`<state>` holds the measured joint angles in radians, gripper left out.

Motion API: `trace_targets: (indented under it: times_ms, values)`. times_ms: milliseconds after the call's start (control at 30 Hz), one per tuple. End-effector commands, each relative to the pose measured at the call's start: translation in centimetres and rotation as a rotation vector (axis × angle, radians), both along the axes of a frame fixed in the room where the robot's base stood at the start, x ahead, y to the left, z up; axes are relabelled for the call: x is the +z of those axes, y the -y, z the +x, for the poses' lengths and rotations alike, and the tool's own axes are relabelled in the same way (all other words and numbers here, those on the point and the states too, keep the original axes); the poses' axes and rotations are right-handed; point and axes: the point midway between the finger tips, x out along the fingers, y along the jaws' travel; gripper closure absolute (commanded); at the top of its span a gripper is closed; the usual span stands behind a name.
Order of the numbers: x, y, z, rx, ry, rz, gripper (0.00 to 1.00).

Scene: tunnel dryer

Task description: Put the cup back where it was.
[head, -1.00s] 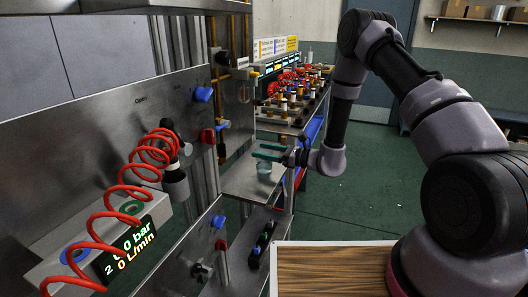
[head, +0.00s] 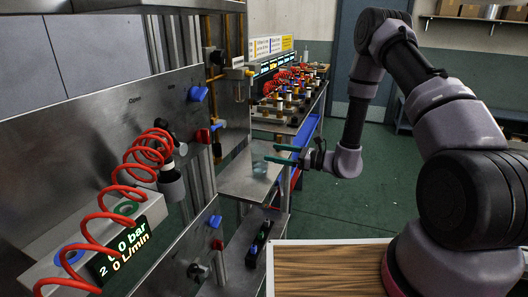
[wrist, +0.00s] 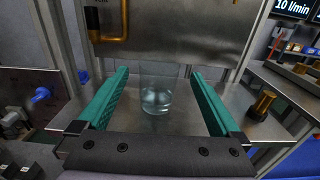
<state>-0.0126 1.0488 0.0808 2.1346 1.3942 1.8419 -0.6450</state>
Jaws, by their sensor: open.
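A clear cup (head: 259,167) stands upright on a small metal shelf (head: 232,185) in the head view. It also shows in the wrist view (wrist: 156,97), between and a little beyond the green fingers. My gripper (head: 283,155) is open, with its fingers level and pointing left toward the cup. In the wrist view my gripper (wrist: 158,98) shows a wide gap on each side of the cup, and no finger touches it.
A steel panel (wrist: 160,45) stands right behind the shelf. A brass fitting (wrist: 262,104) stands right of the cup. In the head view, a bench with several red coils (head: 290,80) lies beyond, and a panel with a red coiled hose (head: 130,190) stands at left.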

Motion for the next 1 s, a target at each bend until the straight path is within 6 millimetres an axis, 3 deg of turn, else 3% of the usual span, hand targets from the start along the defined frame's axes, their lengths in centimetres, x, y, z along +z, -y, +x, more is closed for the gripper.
trace_targets:
  times_ms: [100,300,567,667,767,1000]
  values:
    - [0.0,2.5,-0.8,-0.004,-0.001,0.000,0.00]
    - [0.0,4.8,-1.7,-0.002,-0.001,0.000,0.00]
    - [0.7,5.2,-2.1,0.019,0.014,-0.006,0.00]
    - [3.2,4.9,-2.6,0.081,0.060,-0.032,0.00]
    - [7.0,4.4,-4.0,0.188,0.134,-0.088,0.00]
    - [15.5,4.6,-9.6,0.473,0.352,-0.322,0.00]
